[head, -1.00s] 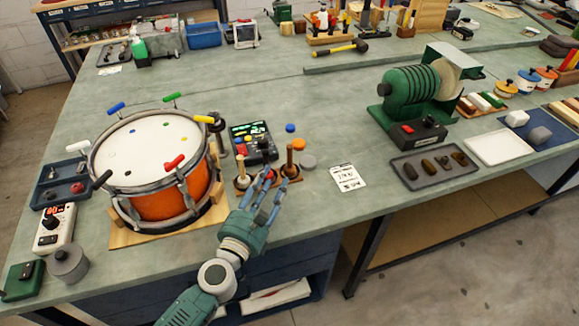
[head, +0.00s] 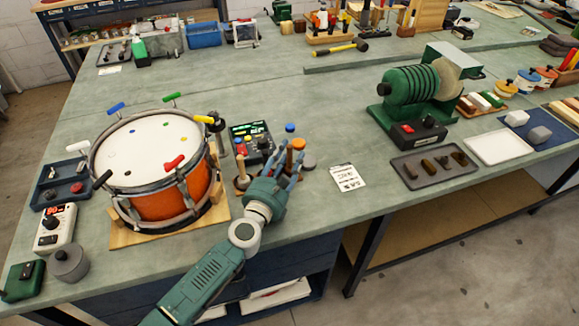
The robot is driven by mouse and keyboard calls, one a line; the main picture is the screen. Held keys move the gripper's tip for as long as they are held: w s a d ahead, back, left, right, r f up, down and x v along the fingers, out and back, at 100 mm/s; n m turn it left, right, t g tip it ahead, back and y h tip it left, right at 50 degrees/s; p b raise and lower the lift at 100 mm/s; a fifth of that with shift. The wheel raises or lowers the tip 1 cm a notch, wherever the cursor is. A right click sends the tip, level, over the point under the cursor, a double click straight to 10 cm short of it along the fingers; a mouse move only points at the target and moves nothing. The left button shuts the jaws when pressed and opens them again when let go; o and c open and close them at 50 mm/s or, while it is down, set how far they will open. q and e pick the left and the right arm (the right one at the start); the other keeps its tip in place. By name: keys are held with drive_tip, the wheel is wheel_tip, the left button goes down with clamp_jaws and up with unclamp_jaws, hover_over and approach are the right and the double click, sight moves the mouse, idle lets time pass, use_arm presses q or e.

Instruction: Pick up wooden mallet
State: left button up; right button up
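A small wooden stand beside the drum holds upright mallets. A pale-headed one (head: 241,169) stands at its left. An orange-brown-headed one (head: 297,145) stands at its right, just beyond my fingers. I cannot tell for sure which is the wooden mallet. My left gripper (head: 282,164) reaches over the stand from the front, its fingers spread apart. It covers the middle of the stand and the lower part of the right mallet. I see nothing held in it, and contact with a mallet cannot be made out. My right gripper is out of view.
The orange drum (head: 170,196) stands close on the left.

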use_arm(q)
clamp_jaws()
drive_tip(key=shift+r, duration=0.1)
